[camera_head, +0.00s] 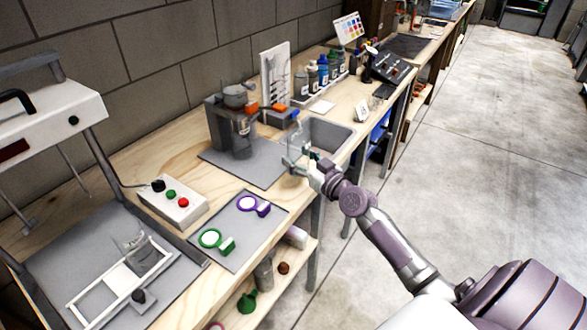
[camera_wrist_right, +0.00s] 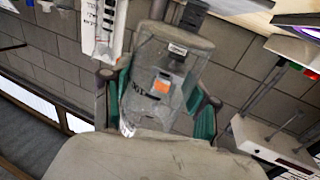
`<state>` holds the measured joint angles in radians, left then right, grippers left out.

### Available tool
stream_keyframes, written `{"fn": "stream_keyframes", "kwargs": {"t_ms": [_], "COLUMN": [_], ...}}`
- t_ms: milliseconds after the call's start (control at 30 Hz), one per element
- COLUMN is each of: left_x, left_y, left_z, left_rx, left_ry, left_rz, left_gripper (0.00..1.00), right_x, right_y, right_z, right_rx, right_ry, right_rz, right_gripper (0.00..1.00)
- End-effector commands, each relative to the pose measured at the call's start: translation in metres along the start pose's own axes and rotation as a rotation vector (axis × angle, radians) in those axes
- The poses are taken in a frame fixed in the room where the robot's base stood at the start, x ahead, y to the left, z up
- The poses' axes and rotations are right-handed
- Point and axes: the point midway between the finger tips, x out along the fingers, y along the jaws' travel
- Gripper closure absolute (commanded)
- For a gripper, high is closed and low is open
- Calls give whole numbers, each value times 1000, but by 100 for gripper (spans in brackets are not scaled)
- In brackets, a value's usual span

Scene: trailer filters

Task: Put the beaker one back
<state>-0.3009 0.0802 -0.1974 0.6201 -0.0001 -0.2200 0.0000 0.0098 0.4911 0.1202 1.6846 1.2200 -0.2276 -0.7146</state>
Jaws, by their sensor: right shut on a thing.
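My right gripper (camera_head: 300,163) is in front of the sink, over the front edge of the bench. In the wrist view its teal fingers (camera_wrist_right: 160,105) are on both sides of a clear beaker (camera_wrist_right: 172,62) with dark markings and a small label. The gripper is shut on this beaker, which is faint in the head view. Another clear beaker (camera_head: 134,243) stands in a white frame (camera_head: 88,296) at the lower left. My left gripper is not in view.
A grey machine (camera_head: 232,120) stands on a grey mat behind the gripper, beside the sink (camera_head: 332,135). A button box (camera_head: 172,203) stands left of the ring mat. Several bottles (camera_head: 323,70) line the back. The floor at right is clear.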

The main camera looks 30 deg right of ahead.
Motion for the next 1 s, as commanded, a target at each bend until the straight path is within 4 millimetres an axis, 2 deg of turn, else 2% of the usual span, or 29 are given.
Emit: {"fn": "stream_keyframes", "kwargs": {"t_ms": [100, 233, 500, 867, 900, 1000], "left_x": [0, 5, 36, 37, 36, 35], "left_y": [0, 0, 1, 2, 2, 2], "left_z": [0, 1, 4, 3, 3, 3], "left_rx": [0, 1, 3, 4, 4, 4], "left_ry": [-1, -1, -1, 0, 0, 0], "left_rz": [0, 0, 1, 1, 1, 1], "left_gripper": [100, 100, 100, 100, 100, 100], "right_x": [8, 10, 9, 9, 9, 9], "right_y": [-9, -12, -11, -11, -11, -11], "right_z": [7, 14, 51, 52, 52, 51], "right_rx": [2, -1, 1, -1, -1, 0], "right_ry": [2, 2, 0, -1, -2, -2], "right_rz": [1, 1, 2, 1, 1, 1], "right_gripper": [85, 85, 85, 85, 36, 19]}}
